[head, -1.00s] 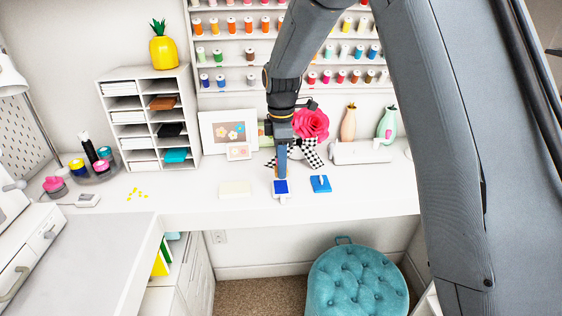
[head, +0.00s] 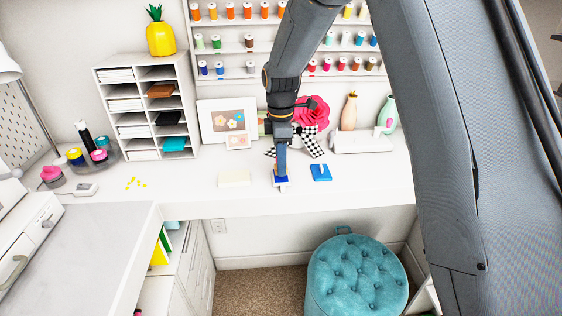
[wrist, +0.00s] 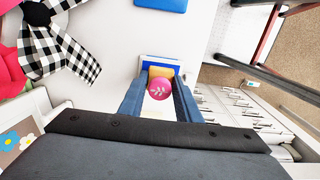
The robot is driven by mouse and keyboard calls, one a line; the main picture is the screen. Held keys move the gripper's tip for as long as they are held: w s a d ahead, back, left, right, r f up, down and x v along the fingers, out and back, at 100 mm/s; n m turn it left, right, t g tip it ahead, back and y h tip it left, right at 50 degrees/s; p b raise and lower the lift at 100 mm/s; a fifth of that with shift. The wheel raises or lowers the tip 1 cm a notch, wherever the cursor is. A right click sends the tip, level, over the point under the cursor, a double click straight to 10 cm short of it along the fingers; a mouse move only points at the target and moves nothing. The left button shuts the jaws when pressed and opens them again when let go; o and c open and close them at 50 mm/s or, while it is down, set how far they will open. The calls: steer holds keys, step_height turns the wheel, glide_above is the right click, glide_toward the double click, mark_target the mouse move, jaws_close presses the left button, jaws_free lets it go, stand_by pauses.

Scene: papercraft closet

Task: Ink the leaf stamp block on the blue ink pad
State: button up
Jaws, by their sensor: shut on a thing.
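My gripper (head: 281,174) points down at the desk, its blue fingers shut on the leaf stamp block (wrist: 160,88). In the wrist view the block has a round pink top with a white leaf mark and a tan body between the fingers. The blue ink pad (wrist: 161,62), blue in a white case, lies directly below the block and shows partly past it. In the head view the pad (head: 281,181) is at the fingertips. The block's underside is hidden, and I cannot tell whether it touches the pad.
A flat blue piece (head: 320,172) lies right of the pad. A pale cream sheet or pad (head: 234,179) lies to the left. A pink paper flower with a checkered bow (head: 313,140) and a framed flower picture (head: 228,122) stand behind. The desk's front edge is near.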

steer(key=shift+f, duration=0.75)
stand_by(1.2)
steer(key=shift+r, duration=0.1)
steer(key=shift+r+p, duration=0.35)
steer(key=shift+r, duration=0.3)
steer(key=shift+f, duration=0.55)
stand_by(1.3)
steer(key=shift+r+p, duration=0.3)
steer(key=shift+r, duration=0.25)
steer(key=shift+f, duration=0.75)
stand_by(0.9)
steer(key=o, duration=0.6)
jaws_close()
steer(key=shift+r+p, duration=1.55)
steer(key=shift+r, duration=1.5)
